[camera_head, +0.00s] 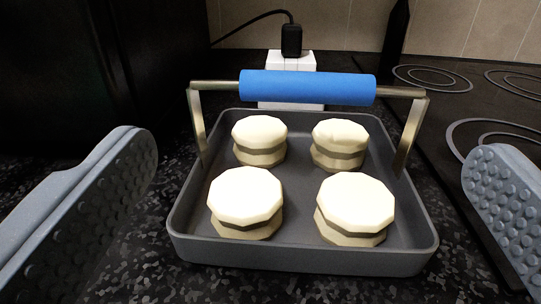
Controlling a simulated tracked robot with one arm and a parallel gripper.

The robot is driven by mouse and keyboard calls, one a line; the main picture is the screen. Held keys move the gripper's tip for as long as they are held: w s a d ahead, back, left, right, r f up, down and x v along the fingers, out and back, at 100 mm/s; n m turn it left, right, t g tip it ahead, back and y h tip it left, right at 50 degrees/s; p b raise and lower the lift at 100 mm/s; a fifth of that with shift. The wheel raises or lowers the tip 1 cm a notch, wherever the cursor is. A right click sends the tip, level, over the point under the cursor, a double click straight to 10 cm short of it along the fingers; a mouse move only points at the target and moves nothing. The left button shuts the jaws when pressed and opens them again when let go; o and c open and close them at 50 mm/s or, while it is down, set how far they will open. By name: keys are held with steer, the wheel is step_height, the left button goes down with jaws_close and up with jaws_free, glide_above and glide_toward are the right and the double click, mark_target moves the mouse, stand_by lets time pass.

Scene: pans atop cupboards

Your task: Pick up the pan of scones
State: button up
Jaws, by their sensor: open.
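A grey square pan (300,258) stands upright on the dark speckled counter in the middle of the view. Several pale scones with a darker middle band, one of them a front-left scone (246,196), sit in it. A metal handle with a blue grip (308,87) arches over the pan's far part. My gripper (318,195) is open and empty. Its left finger is left of the pan and its right finger is right of it, both nearer to me than the handle. Neither finger appears to touch the pan.
A white box (291,62) with a black plug (291,40) and cable stands behind the pan. A black hob (460,95) with ring markings lies to the right. A dark bottle-like object (396,40) stands at the back. A dark block (100,70) fills the left. Tiled wall behind.

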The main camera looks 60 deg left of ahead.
mark_target(306, 82)
steer(key=x, duration=0.6)
steer(key=shift+a, duration=0.1)
steer(key=shift+f+b+x, duration=0.1)
steer(key=shift+f+x, duration=0.05)
steer(key=shift+x, duration=0.95)
steer(key=shift+f+b+x, duration=0.1)
steer(key=shift+f+x, duration=0.1)
steer(key=shift+x, duration=0.85)
steer(key=shift+f+b+x, duration=0.1)
steer(key=shift+f+x, duration=0.05)
steer(key=shift+x, duration=0.95)
steer(key=shift+w, duration=0.1)
steer(key=c, duration=1.6)
